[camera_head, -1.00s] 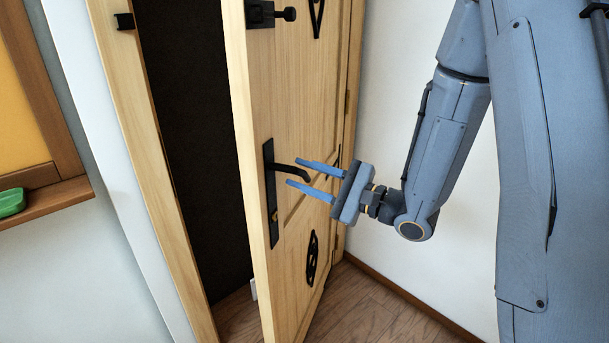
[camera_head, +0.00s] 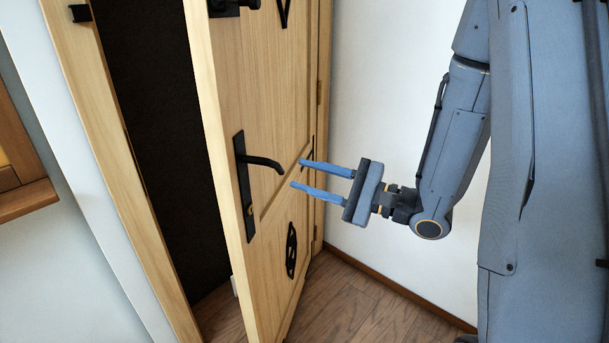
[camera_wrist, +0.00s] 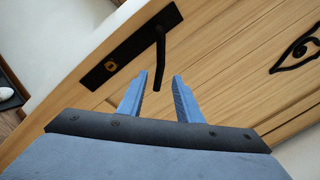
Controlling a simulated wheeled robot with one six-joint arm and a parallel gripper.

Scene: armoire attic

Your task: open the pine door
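The pine door (camera_head: 227,110) stands ajar in the head view, swung out toward me, with a dark gap between it and the frame. Its black lever handle (camera_head: 264,162) sits on a tall black plate and points right. My gripper (camera_head: 297,173) is open and empty, to the right of the lever and apart from it.
The pine door frame (camera_head: 100,120) stands left of the dark opening (camera_head: 150,110). A black latch bolt (camera_head: 232,6) is higher on the door. A white wall (camera_head: 385,90) lies behind my arm. A brown ledge (camera_head: 28,200) is at far left.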

